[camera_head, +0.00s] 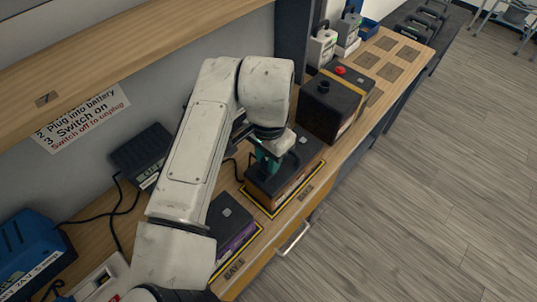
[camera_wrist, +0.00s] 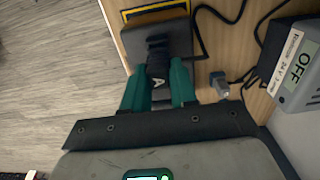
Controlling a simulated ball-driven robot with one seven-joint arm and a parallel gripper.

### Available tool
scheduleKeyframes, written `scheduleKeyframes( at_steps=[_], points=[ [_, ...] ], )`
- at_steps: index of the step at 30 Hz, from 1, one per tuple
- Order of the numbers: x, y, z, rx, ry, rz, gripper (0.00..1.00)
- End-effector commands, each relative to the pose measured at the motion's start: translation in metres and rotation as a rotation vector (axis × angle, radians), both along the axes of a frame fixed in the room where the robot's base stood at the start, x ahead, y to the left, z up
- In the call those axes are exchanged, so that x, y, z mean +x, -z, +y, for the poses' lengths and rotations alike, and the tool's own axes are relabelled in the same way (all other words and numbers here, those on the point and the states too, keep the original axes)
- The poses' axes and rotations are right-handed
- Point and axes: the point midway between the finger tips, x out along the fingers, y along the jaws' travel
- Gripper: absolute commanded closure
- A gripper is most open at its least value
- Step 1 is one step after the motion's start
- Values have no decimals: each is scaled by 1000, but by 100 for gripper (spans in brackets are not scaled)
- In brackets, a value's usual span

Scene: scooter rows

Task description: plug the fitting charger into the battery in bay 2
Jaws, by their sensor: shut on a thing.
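The battery in bay 2 (camera_head: 282,186) has a black top and an orange-brown side and stands inside a yellow outline on the bench. My gripper (camera_head: 266,160) is over its top. In the wrist view my gripper's teal fingers (camera_wrist: 159,85) are shut on a black plug (camera_wrist: 158,50) marked A. The plug is over the dark grey battery top (camera_wrist: 130,45); whether it is seated in a socket cannot be told. A charger (camera_wrist: 298,75) reads OFF; a dark charger (camera_head: 143,152) stands by the wall. A blue charger (camera_head: 28,250) is at lower left.
A purple-sided battery (camera_head: 232,232) is in bay 1. A taller black battery with a red cap (camera_head: 330,105) stands close behind bay 2. A loose grey plug (camera_wrist: 220,86) lies beside my gripper. Black cables (camera_head: 105,212) cross the bench. A shelf (camera_head: 120,45) overhangs.

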Motion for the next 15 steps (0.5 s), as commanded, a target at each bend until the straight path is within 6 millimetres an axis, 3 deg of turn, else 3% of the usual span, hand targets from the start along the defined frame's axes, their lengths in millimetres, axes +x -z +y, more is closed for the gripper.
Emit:
scheduleKeyframes(
  at_steps=[11, 12, 15],
  points=[
    [0, 7, 0, -1, 0, 0, 100],
    [0, 7, 0, -1, 0, -1, 72],
    [0, 7, 0, -1, 0, -1, 62]
  ],
)
